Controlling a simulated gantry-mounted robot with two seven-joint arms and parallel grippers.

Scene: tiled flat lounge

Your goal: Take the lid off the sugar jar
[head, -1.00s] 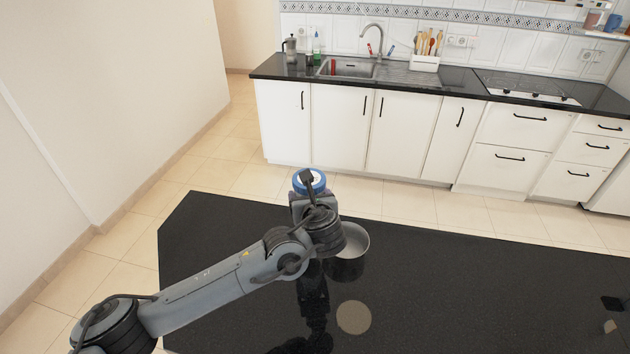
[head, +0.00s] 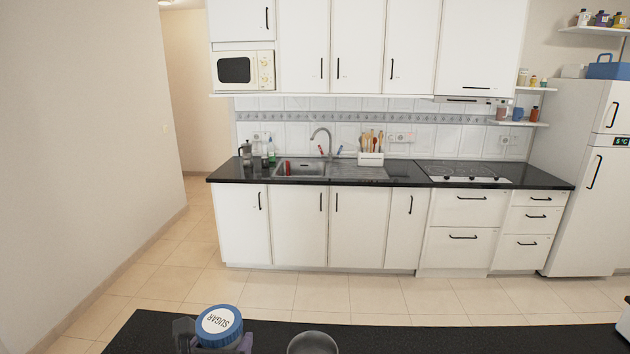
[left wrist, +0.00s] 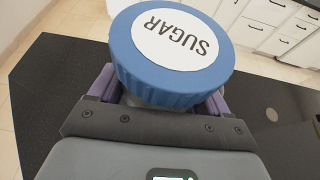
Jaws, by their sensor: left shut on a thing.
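The sugar jar's blue lid (head: 219,325), with a white disc reading SUGAR, is at the bottom of the head view, left of centre. It fills the top of the left wrist view (left wrist: 172,52). My left gripper (left wrist: 158,105) has its purple fingers at either side just below the lid's rim, shut on the sugar jar. Only a little grey of the jar's body (left wrist: 150,104) shows under the lid; the rest is hidden. The lid appears seated on the jar. My right gripper is not identifiable in view.
A grey round pot (head: 313,343) is on the black table (head: 420,338), right of the jar. A pale thing (head: 623,326) is cut off at the right edge. The table between them looks clear. A kitchen counter (head: 400,172) stands behind, across the tiled floor.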

